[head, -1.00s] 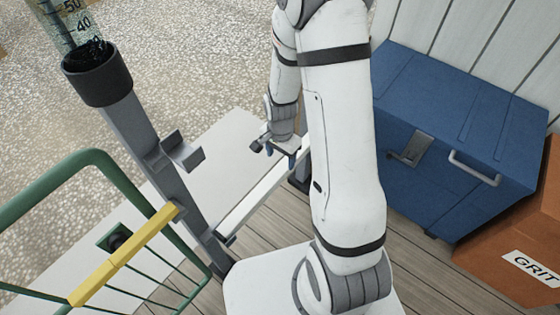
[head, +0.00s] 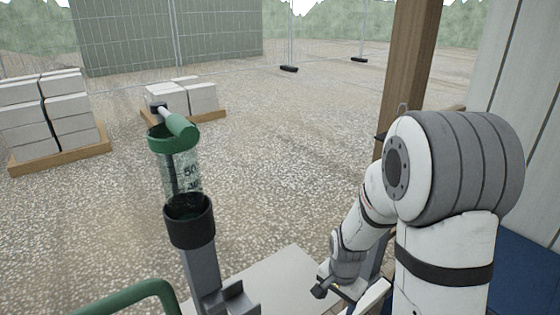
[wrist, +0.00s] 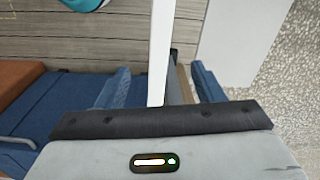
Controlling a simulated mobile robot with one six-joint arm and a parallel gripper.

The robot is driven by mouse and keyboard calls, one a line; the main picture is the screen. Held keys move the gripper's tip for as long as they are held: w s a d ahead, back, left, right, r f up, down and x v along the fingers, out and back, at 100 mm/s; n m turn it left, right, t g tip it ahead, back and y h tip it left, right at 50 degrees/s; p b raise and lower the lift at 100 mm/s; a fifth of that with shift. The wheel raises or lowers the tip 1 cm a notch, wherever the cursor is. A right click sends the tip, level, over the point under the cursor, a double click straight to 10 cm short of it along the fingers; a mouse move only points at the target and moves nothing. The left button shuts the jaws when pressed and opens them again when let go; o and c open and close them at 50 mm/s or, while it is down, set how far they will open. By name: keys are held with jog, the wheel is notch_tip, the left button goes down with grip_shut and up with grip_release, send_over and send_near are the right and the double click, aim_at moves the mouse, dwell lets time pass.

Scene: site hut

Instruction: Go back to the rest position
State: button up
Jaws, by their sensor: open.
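My gripper (head: 326,290) is low in the head view, at the end of my bent arm, partly cut off by the lower edge. In the wrist view its two blue fingers (wrist: 160,82) stand wide apart, and I see nothing gripped. A pale upright bar (wrist: 160,45) shows in the gap between the fingers. I cannot tell how far below them it lies.
A clear graduated tube (head: 180,172) with a green top stands in a dark cup on a grey post, left of my arm. A green rail (head: 135,298) is at lower left. A wooden post (head: 405,75) stands behind my arm. A blue chest (head: 528,270) is at right. Block stacks (head: 70,120) stand far off.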

jog(key=s+r+n+p, duration=0.3)
jog(key=s+r, duration=0.1)
jog(key=r, duration=0.6)
jog(key=s+r+n+t+p, duration=0.1)
jog(key=s+r+n+p, duration=0.2)
jog(key=r, duration=0.6)
jog(key=s+r+n+t+p, duration=0.1)
jog(key=s+r+n+p, duration=0.1)
jog(key=s+r, duration=0.4)
notch_tip(320, 180, up, 5)
jog(key=shift+f+n+p, duration=0.2)
jog(key=shift+n+p, duration=0.2)
jog(key=shift+p, duration=0.5)
